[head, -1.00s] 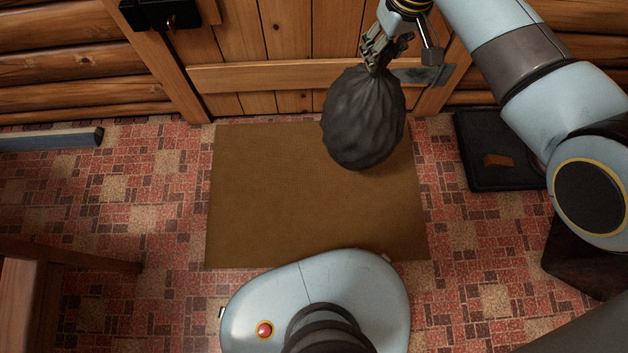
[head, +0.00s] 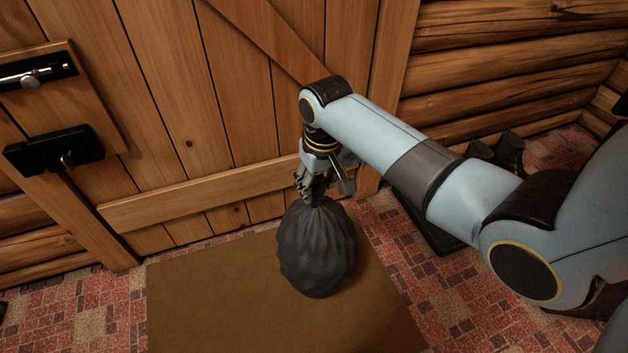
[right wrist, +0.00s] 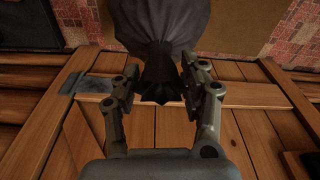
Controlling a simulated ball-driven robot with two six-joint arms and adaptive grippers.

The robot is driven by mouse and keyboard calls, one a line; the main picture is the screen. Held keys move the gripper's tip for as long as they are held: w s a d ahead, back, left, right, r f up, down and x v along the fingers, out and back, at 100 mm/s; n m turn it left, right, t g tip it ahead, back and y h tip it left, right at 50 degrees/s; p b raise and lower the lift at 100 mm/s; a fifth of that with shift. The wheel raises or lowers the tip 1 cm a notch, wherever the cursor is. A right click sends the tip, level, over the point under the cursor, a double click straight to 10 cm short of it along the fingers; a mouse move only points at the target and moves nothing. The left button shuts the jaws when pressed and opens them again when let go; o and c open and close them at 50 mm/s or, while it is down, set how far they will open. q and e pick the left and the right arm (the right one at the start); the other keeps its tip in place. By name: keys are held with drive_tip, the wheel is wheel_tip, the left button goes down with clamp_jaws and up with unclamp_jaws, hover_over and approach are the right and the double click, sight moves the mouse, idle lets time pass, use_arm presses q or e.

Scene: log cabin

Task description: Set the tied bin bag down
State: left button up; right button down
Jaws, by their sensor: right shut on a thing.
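The tied bin bag (head: 316,252) is dark grey and full, with a gathered neck at the top. In the head view it hangs or stands upright over the brown mat (head: 215,300), close to the wooden door. I cannot tell whether its bottom touches the mat. My right gripper (head: 316,186) is above the bag and shut on its neck. In the right wrist view the two fingers sit either side of the bag's neck (right wrist: 160,85), and the bag's body runs off the top edge. My left gripper is not in view.
The plank door (head: 240,110) stands right behind the bag, with a black latch (head: 55,150) at left. A dark tray (head: 425,225) with boots (head: 500,150) is partly hidden behind my right arm. The mat around the bag is bare.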

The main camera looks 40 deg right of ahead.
sight(317, 235)
drive_tip(key=a+f, duration=0.1)
drive_tip(key=a+f+b, duration=0.1)
drive_tip(key=a, duration=0.1)
drive_tip(key=a+f+b, duration=0.1)
drive_tip(key=a, duration=0.1)
drive_tip(key=shift+w+a+f, duration=0.15)
drive_tip(key=shift+f, duration=0.05)
drive_tip(key=a, duration=0.1)
drive_tip(key=a+f+b, duration=0.1)
drive_tip(key=a+f, duration=0.1)
drive_tip(key=a, duration=0.1)
drive_tip(key=shift+w+a+f+b, duration=0.1)
drive_tip(key=shift+f+b, duration=0.05)
drive_tip(key=shift+b, duration=0.2)
wheel_tip(317, 235, down, 4)
drive_tip(key=shift+a+r+b, duration=0.1)
drive_tip(key=shift+a+b, duration=0.05)
drive_tip(key=shift+b, duration=1)
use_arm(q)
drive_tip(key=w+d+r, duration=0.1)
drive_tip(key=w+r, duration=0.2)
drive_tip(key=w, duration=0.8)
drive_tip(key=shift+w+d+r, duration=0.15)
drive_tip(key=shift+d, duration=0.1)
use_arm(e)
drive_tip(key=c, duration=0.7)
unclamp_jaws()
drive_tip(key=shift+f, duration=0.25)
